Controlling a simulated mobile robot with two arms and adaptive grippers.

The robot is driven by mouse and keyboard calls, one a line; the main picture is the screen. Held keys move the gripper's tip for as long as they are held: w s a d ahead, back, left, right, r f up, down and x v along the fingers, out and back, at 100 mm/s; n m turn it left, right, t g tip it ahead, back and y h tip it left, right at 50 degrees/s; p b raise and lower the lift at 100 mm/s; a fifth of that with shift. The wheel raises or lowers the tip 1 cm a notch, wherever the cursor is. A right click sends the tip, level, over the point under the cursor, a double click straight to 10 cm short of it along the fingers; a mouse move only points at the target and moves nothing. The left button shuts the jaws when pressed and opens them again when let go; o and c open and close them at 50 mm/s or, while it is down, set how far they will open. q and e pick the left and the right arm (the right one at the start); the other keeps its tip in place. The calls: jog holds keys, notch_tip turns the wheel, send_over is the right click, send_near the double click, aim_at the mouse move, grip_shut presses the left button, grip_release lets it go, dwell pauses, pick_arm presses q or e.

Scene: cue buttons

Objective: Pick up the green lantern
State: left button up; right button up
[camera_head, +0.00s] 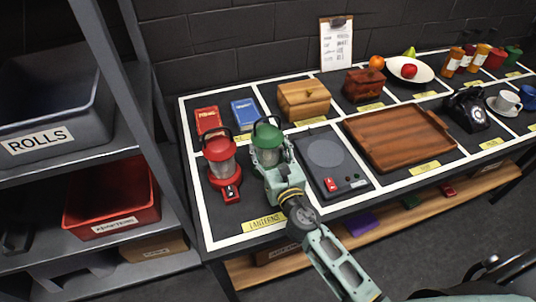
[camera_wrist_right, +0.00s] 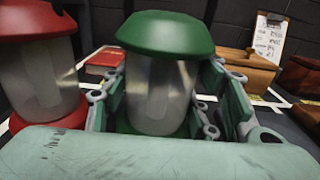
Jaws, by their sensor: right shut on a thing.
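The green lantern (camera_head: 267,137) stands upright in the lanterns section of the table, with a green cap and a clear body. In the right wrist view the green lantern (camera_wrist_right: 165,75) sits between the two fingers of my right gripper (camera_wrist_right: 163,105), which is shut on its body. In the head view my right gripper (camera_head: 278,168) covers the lantern's lower part, so whether its base touches the table is hidden. My left gripper is not in view.
A red lantern (camera_head: 222,165) stands close to the left of the green one. To the right is a dark hot plate (camera_head: 325,153) with a red switch. Behind are red and blue books (camera_head: 244,112) and a wooden box (camera_head: 303,99). Shelves with bins (camera_head: 110,200) stand at the left.

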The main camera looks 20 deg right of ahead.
jog(key=shift+r, duration=0.1)
jog(key=shift+c, duration=1)
